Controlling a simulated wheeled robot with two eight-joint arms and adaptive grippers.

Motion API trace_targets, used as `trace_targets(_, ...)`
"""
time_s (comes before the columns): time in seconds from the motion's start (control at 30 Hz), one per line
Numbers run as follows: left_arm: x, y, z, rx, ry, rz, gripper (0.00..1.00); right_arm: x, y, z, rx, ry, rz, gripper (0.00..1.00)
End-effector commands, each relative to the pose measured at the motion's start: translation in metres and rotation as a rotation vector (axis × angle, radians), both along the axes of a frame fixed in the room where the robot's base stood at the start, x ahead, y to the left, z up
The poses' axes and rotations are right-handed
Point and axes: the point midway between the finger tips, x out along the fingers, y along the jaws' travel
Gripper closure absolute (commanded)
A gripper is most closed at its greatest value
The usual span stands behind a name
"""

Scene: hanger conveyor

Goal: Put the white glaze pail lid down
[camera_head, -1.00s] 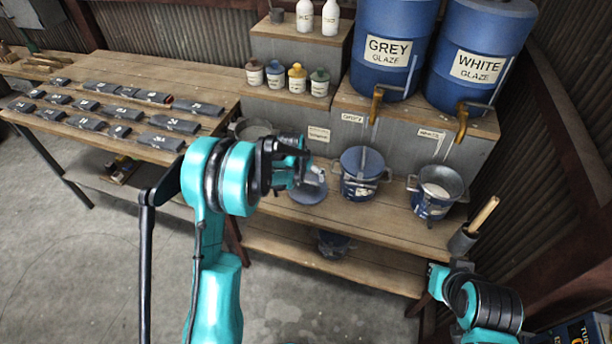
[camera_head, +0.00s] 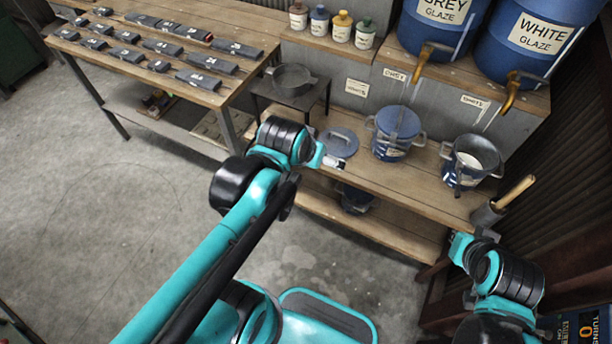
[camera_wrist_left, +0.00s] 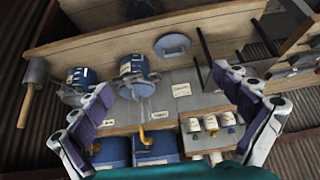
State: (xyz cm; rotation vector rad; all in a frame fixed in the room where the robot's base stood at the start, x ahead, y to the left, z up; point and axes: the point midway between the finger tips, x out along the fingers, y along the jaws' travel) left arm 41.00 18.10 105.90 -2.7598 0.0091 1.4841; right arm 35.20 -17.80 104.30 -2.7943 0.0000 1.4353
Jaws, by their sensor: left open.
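A round blue-grey lid with a bar handle (camera_head: 340,142) lies flat on the wooden bench, left of the grey glaze pail; it also shows in the left wrist view (camera_wrist_left: 173,45). The white glaze pail (camera_head: 467,178) stands uncovered on the bench with white glaze inside. My left gripper (camera_head: 330,161) is in front of the lid in the head view. The left wrist view shows its jaws (camera_wrist_left: 172,108) wide apart, nothing between them, clear of the lid. My right gripper (camera_head: 460,246) is low at the right, its jaws hidden.
The grey glaze pail (camera_head: 396,125) stands covered between the lid and the white pail. A wooden-handled tool in a holder (camera_head: 487,215) is at the bench's right end. A small dark stand with a sieve (camera_head: 290,78) is left of the lid. Glaze barrels (camera_head: 526,40) stand behind.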

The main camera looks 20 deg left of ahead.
Motion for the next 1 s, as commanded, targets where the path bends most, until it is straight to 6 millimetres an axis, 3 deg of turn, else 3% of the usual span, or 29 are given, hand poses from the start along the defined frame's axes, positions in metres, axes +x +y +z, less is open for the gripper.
trace_targets(0.03, -0.018, -0.001, -0.003, 0.0, -0.009, 0.002, 0.01, 0.0, 0.0, 0.0, 0.0, 0.0, 0.0, 1.0)
trace_targets(0.1, -0.035, -0.002, -0.008, -0.002, -0.021, 0.004, 0.01, 0.0, 0.0, 0.0, 0.0, 0.0, 0.0, 1.0)
trace_targets(0.3, -0.057, -0.003, -0.016, -0.004, -0.037, 0.008, 0.01, 0.0, 0.0, 0.0, 0.0, 0.0, 0.0, 1.0)
trace_targets(1.0, -0.058, -0.003, -0.017, -0.004, -0.038, 0.009, 0.01, 0.0, 0.0, 0.0, 0.0, 0.0, 0.0, 1.0)
